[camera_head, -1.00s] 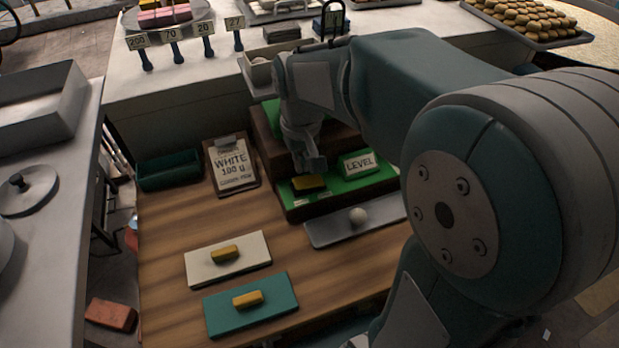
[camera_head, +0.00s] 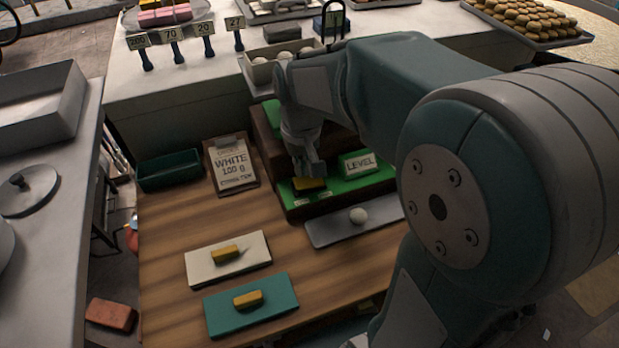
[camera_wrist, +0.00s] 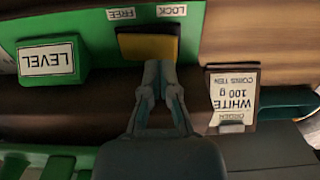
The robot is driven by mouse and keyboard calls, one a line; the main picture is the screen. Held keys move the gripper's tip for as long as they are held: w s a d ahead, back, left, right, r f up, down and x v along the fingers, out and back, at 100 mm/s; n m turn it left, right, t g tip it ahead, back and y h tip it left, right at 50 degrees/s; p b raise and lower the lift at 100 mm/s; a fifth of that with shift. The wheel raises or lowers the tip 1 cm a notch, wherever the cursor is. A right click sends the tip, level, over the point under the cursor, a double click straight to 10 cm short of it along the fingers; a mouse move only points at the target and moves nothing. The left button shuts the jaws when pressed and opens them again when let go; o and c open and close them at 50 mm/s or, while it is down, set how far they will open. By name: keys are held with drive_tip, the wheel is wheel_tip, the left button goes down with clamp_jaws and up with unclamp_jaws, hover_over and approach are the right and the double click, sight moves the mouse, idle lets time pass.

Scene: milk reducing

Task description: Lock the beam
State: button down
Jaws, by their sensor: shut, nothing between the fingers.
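A yellow block-shaped lever (camera_wrist: 147,47) with a dark edge sits on the green face of the scale base. In the wrist view, which is upside down, it lies beside the FREE label (camera_wrist: 121,14) and the LOCK label (camera_wrist: 171,10), spanning both. It also shows in the head view (camera_head: 310,184). My gripper (camera_wrist: 160,68) is shut and empty, its fingertips overlapping the lever's edge towards the LOCK side. I cannot tell whether they touch it. In the head view my gripper (camera_head: 312,168) is just above the lever. The beam is hidden behind my arm.
A green LEVEL block (camera_head: 359,164) stands right of the lever. A grey tray (camera_head: 330,232) with a white ball lies in front. An order clipboard (camera_head: 231,165) and a green bin (camera_head: 170,171) are to the left. White and teal boards with yellow bars lie nearer.

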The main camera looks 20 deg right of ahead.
sight(303, 182)
drive_tip(key=shift+f, duration=1.35)
idle(0.8)
drive_tip(key=shift+r, duration=3.5)
drive_tip(key=shift+s+r, duration=0.1)
drive_tip(key=s+r+t, duration=0.2)
drive_tip(key=s+t, duration=0.3)
drive_tip(key=s, duration=0.9)
drive_tip(key=shift+r+t, duration=0.3)
drive_tip(key=shift+r, duration=0.05)
